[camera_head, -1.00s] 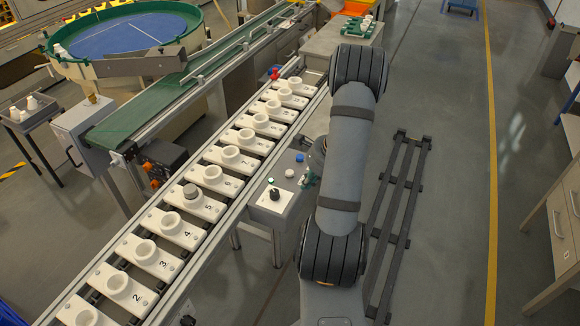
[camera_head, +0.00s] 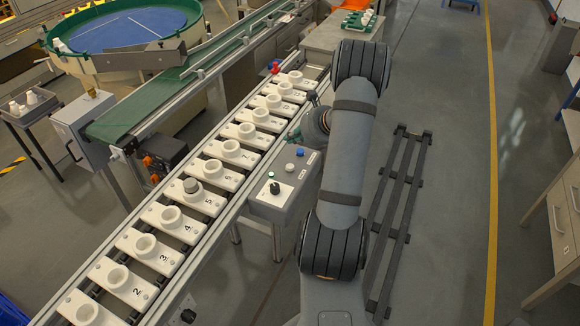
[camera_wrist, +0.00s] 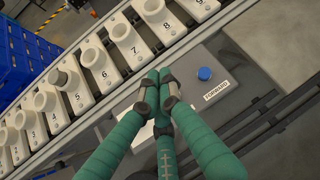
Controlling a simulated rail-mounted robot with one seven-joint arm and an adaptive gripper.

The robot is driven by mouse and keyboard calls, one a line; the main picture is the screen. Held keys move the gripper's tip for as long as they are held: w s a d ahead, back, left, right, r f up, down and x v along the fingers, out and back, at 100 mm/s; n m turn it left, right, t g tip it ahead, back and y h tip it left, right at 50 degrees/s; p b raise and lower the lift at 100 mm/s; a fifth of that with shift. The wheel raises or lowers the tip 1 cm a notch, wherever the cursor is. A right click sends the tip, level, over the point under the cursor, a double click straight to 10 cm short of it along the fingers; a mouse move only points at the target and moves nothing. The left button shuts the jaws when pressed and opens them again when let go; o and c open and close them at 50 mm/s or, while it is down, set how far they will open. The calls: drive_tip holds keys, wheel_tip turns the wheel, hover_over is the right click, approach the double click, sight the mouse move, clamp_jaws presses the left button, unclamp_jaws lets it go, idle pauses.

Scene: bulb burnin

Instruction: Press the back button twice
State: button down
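The grey control box (camera_head: 262,205) stands beside the conveyor in the head view. It carries a blue button (camera_head: 300,153), a pale button (camera_head: 290,167) nearer the camera, and a black knob (camera_head: 274,188) on a white plate. In the wrist view the blue button (camera_wrist: 205,73) has a label reading FORWARD (camera_wrist: 217,90). No back label is readable; the pale button is hidden there behind my fingers. My gripper (camera_wrist: 158,82) has its teal fingers together, tips touching, and appears empty. In the head view my gripper (camera_head: 293,134) is above the box's far end, near the conveyor edge, apart from the buttons.
The conveyor with numbered white carriers (camera_head: 182,218) runs along the box's left side. A grey-capped piece (camera_head: 190,185) sits on carrier 5. A red item (camera_head: 276,67) is at the conveyor's far end. A dark rack (camera_head: 400,190) lies on the floor to the right.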

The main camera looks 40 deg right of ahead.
drive_tip(key=b, duration=0.6)
hover_over(292, 167)
wheel_tip(292, 167, down, 8)
drive_tip(key=shift+r, duration=0.1)
drive_tip(key=shift+f+b, duration=0.45)
drive_tip(key=shift+b, duration=0.15)
drive_tip(key=shift+f, duration=0.15)
idle(0.5)
drive_tip(key=shift+f+b, duration=0.3)
drive_tip(key=shift+b, duration=0.25)
